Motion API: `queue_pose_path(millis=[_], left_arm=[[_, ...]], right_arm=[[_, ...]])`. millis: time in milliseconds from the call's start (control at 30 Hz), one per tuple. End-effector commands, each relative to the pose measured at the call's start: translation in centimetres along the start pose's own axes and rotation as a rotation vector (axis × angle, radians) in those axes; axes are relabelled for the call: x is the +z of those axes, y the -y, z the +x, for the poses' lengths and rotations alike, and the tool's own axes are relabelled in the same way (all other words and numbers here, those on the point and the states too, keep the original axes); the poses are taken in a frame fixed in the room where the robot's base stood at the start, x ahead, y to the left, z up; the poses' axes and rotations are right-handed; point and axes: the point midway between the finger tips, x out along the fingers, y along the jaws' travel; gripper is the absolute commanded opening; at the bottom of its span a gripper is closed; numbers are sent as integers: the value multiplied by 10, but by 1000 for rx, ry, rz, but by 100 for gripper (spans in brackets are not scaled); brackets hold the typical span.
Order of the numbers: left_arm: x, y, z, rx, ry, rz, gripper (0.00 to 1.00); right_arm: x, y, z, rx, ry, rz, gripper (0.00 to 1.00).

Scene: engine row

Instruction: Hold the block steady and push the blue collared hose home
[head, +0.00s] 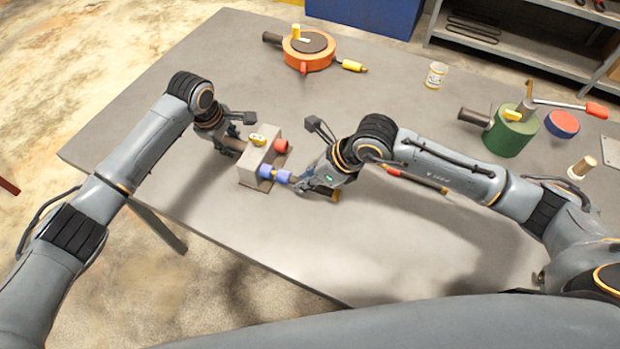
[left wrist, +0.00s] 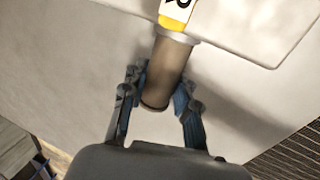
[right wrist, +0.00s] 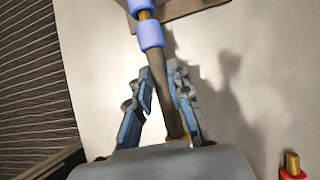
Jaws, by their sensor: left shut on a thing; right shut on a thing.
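The grey block (head: 249,160) sits on the table with a yellow-and-white tag (head: 258,139) on top, and a red port (head: 280,146) and a blue port (head: 265,170) on its right side. My left gripper (head: 234,144) is shut on the brown stub (left wrist: 165,72) at the block's left end. My right gripper (head: 303,184) is shut on the blue collared hose (right wrist: 176,95), behind its blue collar (right wrist: 150,34). The hose lines up with the blue port (right wrist: 138,5). A short brass length (right wrist: 144,15) shows between collar and port, which stand slightly apart.
A hose with a red end (head: 391,171) lies partly hidden behind my right arm. An orange round housing (head: 306,56), a white jar (head: 436,75), a green cylinder (head: 510,133) and a blue-and-red disc (head: 562,124) stand farther back and right. Table around the block's front is clear.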

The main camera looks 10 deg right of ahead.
Motion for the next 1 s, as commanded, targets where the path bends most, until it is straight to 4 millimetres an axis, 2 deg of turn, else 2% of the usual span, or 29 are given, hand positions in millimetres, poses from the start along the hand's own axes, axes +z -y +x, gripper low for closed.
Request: queue_pose_path(millis=[433, 467, 567, 867, 1000], left_arm=[[4, -1, 0, 1, 6, 3, 0], [4, -1, 0, 1, 6, 3, 0], [4, 0, 0, 1, 6, 3, 0], [2, 0, 0, 1, 5, 1, 0], [2, 0, 0, 1, 4, 1, 0]], right_arm=[[11, -1, 5, 1, 5, -1, 0], [10, -1, 5, 1, 5, -1, 25], [10, -1, 5, 1, 4, -1, 45], [9, 0, 5, 0, 1, 0, 45], [9, 0, -5, -1, 1, -1, 45]])
